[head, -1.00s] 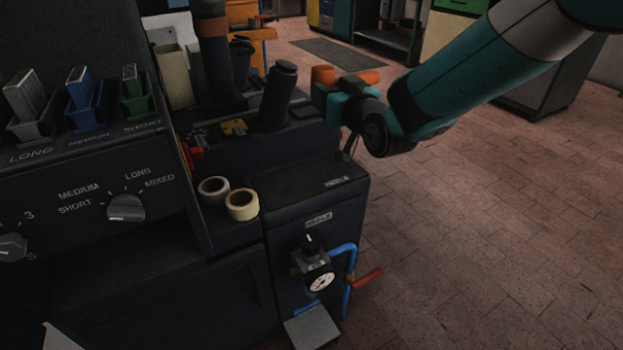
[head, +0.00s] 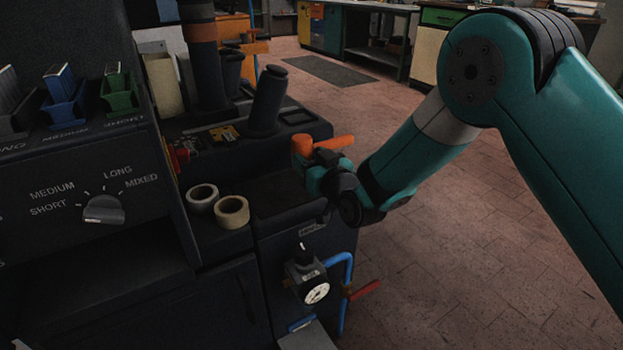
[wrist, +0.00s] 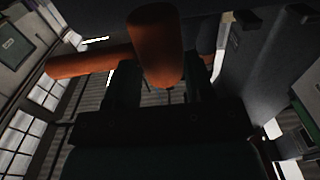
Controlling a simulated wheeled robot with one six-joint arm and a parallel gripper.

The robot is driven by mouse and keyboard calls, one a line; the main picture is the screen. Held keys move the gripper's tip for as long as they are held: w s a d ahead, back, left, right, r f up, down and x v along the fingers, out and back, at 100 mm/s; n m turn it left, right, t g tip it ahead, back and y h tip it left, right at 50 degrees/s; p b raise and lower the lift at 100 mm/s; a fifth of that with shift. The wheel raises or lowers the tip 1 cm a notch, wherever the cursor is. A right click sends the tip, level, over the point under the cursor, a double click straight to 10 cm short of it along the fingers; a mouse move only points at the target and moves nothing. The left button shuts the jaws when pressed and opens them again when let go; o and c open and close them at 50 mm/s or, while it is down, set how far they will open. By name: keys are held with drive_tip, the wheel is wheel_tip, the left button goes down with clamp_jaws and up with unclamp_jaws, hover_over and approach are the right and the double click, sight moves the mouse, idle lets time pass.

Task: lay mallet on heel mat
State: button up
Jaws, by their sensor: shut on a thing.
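The orange mallet (head: 333,143) is in my gripper (head: 318,165). One thick orange part stands up and another extends to the right in the head view. In the wrist view the mallet (wrist: 158,45) sits between the two dark fingers of my gripper (wrist: 160,85), which is shut on it. The heel mat (head: 280,197) is the dark flat top of the low cabinet section, with a small label at its front edge. My gripper and the mallet are over the mat's right back side. The gap below the mallet is hard to judge; I see no clear contact.
Two tape rolls (head: 232,211) stand left of the mat. A dark tilted cylinder (head: 266,103) stands behind it. Open floor lies to the right.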

drive_tip(key=shift+w+f+b, duration=0.1)
drive_tip(key=shift+f+b, duration=0.5)
drive_tip(key=shift+f, duration=1.4)
drive_tip(key=shift+f, duration=0.2)
drive_tip(key=o, duration=1.3)
